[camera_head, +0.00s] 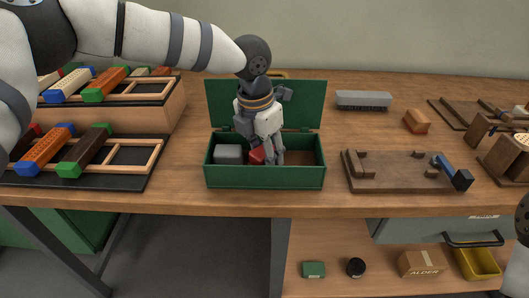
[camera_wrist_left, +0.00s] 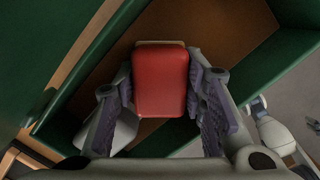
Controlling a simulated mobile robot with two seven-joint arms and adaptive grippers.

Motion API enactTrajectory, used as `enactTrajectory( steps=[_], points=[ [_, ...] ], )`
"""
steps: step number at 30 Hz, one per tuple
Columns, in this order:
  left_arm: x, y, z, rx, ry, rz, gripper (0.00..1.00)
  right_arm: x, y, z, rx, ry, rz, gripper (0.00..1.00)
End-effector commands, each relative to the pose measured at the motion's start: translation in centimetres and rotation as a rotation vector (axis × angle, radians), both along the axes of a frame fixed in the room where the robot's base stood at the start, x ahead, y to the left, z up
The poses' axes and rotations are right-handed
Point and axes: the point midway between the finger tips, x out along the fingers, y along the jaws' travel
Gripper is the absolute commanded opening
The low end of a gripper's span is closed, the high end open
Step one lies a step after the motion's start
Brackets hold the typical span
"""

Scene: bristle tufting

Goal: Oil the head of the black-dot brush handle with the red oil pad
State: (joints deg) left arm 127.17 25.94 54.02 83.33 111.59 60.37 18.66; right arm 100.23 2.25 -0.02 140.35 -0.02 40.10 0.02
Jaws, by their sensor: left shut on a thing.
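The red oil pad (camera_head: 257,156) is inside the open green box (camera_head: 265,178), next to a grey block (camera_head: 228,154). My left gripper (camera_head: 267,158) reaches down into the box from above. In the left wrist view the red pad (camera_wrist_left: 161,82) sits between the fingers of the left gripper (camera_wrist_left: 163,105), which is shut on it. Brush handles lie on the racks at the left, among them a dark one (camera_head: 85,150) with a green end and an orange one (camera_head: 46,147) with blue ends. I cannot make out a black dot on any. My right gripper is out of view.
A wooden fixture board (camera_head: 400,182) with a blue-handled clamp stands right of the box. A grey bar (camera_head: 363,100) and a brown block (camera_head: 416,121) lie behind it. The box's raised lid (camera_head: 300,103) is behind the gripper. The front strip of table is clear.

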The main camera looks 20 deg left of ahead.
Motion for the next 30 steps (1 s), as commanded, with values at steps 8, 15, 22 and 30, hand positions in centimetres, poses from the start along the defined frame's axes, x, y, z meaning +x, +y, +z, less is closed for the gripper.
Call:
enactTrajectory(
  steps=[8, 15, 22, 30],
  points=[
    [-0.1, 0.0, 0.3, 0.001, 0.002, 0.000, 0.15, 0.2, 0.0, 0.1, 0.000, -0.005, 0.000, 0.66],
    [0.0, 0.0, 3.2, 0.000, -0.004, 0.000, 0.15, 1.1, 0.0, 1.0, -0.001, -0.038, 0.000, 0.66],
    [0.0, 0.0, 5.6, 0.000, -0.004, 0.000, 0.15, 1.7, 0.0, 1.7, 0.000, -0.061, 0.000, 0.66],
    [0.0, 0.0, 7.0, 0.000, 0.000, 0.000, 0.15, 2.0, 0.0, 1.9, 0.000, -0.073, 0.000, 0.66]
  ],
)
